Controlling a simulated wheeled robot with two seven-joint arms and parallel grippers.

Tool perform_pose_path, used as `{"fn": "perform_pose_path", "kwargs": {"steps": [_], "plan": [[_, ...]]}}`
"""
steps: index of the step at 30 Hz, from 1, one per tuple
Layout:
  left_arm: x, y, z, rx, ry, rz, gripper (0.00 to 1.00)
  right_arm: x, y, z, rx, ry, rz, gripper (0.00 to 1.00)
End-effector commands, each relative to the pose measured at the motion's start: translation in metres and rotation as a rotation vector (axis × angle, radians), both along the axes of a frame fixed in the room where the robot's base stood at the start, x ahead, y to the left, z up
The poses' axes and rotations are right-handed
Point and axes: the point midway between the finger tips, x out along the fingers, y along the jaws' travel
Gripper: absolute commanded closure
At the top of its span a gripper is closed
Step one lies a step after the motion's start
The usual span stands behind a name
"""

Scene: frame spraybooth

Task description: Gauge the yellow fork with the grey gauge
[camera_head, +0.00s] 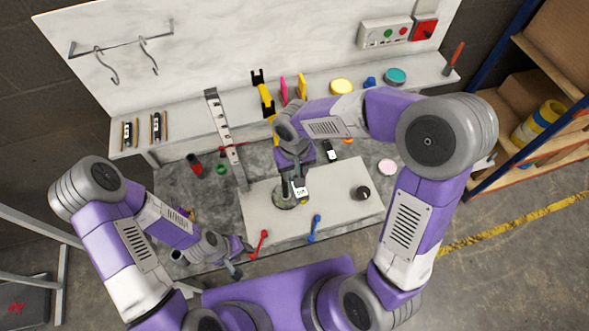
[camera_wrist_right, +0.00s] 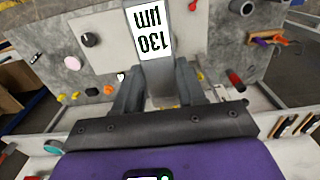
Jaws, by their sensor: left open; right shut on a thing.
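My right gripper (camera_head: 296,182) is shut on the grey gauge, whose white label (camera_head: 300,190) faces up over the light board. In the right wrist view the gauge (camera_wrist_right: 158,70) stands between the fingers, its label reading "130 µm" upside down. A small bit of yellow (camera_head: 304,201) shows just below the gauge; the gripper and gauge hide most of that spot, so I cannot tell whether it is the yellow fork or whether they touch. A yellow-and-black piece (camera_head: 267,97) stands at the shelf. My left gripper (camera_head: 241,260) is open and empty near the table's front left edge.
A slotted metal bar (camera_head: 225,138) stands behind left. A black device (camera_head: 329,150) and a pink disc (camera_head: 387,167) lie behind right. The board's right front is clear.

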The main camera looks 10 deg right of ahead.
Motion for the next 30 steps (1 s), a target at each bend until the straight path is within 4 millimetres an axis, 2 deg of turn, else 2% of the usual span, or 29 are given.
{"fn": "perform_pose_path", "kwargs": {"steps": [10, 30], "plan": [[0.0, 0.0, -0.002, 0.0, 0.0, 0.0, 0.57, -0.005, 0.0, 0.0, 0.0, -0.002, 0.0, 0.96], [0.0, 0.0, -0.017, 0.0, 0.0, 0.0, 0.57, -0.058, -0.003, 0.0, 0.0, -0.002, 0.001, 0.96]]}}
